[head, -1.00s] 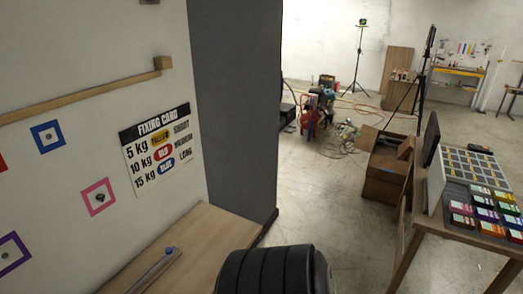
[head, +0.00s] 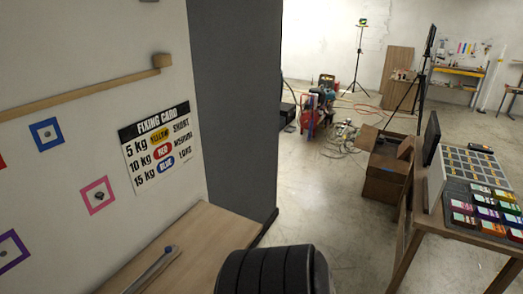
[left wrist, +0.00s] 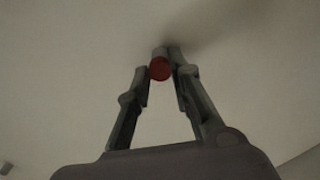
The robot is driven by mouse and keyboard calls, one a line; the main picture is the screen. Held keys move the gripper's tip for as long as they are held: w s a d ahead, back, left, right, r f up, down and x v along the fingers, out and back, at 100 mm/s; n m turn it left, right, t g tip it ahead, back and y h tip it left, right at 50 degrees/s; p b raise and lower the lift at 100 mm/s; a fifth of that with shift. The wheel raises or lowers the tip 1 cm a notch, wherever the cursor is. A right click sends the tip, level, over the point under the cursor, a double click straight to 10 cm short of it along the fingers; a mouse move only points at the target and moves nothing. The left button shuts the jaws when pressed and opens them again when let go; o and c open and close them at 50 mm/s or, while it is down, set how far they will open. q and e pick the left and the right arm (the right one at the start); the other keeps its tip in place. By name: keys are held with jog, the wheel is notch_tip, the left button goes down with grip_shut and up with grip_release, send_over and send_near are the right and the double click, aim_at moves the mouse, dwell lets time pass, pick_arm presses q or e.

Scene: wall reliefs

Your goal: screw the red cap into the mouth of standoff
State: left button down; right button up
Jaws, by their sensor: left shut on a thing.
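In the left wrist view my left gripper (left wrist: 164,70) is shut on the red cap (left wrist: 160,69), a small round red disc between the fingertips. A pale plain surface lies beyond it. I cannot tell whether the cap touches a standoff, as the fingertips and cap hide what is behind. In the head view a small dark fitting (head: 99,196) sits inside a pink square outline on the wall; I cannot tell if it is a standoff. Neither gripper shows in the head view.
The wall carries a fixing card (head: 158,150), a blue square outline (head: 37,145) and a wooden rail (head: 80,100). A wooden bench top (head: 200,240) lies below the wall. A side table (head: 450,236) with coloured boxes stands at the right. Open floor lies between.

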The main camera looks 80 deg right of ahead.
pick_arm(q)
jog(key=m+b, duration=0.1)
jog(key=m, duration=0.3)
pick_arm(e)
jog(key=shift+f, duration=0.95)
pick_arm(q)
jog(key=shift+f, duration=0.1)
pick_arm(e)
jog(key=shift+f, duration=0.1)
pick_arm(q)
jog(key=shift+w+m+b, duration=0.1)
jog(key=shift+m+b, duration=0.4)
jog(key=shift+m, duration=2.1)
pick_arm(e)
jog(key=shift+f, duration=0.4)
